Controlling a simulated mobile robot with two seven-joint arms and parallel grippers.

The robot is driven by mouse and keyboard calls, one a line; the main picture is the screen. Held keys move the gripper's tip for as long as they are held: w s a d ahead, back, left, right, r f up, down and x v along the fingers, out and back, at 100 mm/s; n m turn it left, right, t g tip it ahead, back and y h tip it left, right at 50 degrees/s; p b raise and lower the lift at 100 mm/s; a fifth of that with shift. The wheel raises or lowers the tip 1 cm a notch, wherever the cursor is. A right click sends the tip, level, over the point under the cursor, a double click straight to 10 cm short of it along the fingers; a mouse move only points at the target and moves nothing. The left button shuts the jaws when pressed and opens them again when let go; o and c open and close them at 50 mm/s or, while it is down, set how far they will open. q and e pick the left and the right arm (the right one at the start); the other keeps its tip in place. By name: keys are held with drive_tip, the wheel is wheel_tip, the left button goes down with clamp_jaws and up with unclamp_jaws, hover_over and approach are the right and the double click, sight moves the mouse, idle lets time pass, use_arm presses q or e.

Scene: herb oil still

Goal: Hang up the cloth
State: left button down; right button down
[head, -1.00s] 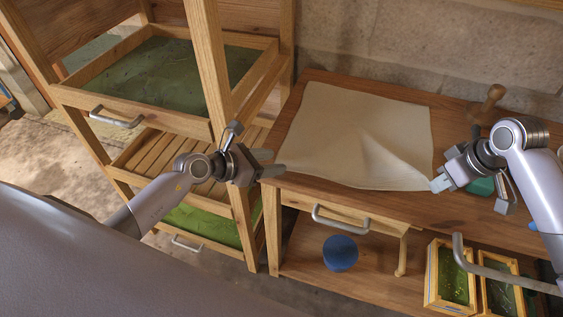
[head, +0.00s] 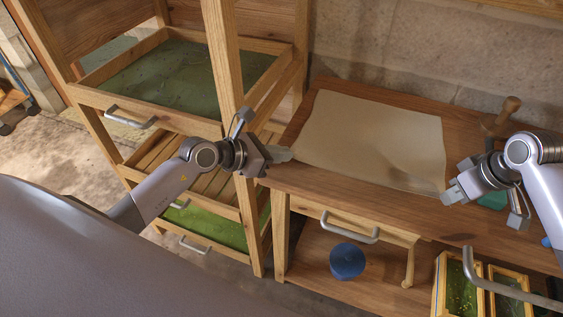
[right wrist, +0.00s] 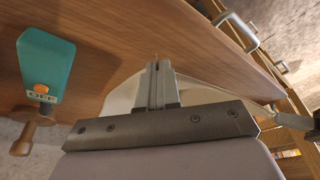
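The beige cloth (head: 375,135) is spread over the wooden bench top, nearly flat, its front edge stretched between my two grippers. My left gripper (head: 284,155) is at the cloth's front left corner, its fingers together and apparently pinching it. My right gripper (head: 449,195) is at the front right corner. In the right wrist view the right fingers (right wrist: 158,80) are closed together, with the pale cloth (right wrist: 122,97) running out on both sides of them. The exact grip is partly hidden by the fingers.
A wooden rack (head: 232,75) with green-filled trays stands left of the bench. A wooden peg-like handle (head: 502,114) and a teal object marked OFF (right wrist: 46,62) are at the right. Below are a drawer handle (head: 350,229), a blue round object (head: 347,261) and small boxes (head: 458,288).

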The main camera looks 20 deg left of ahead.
use_arm(q)
drive_tip(key=shift+r, duration=0.25)
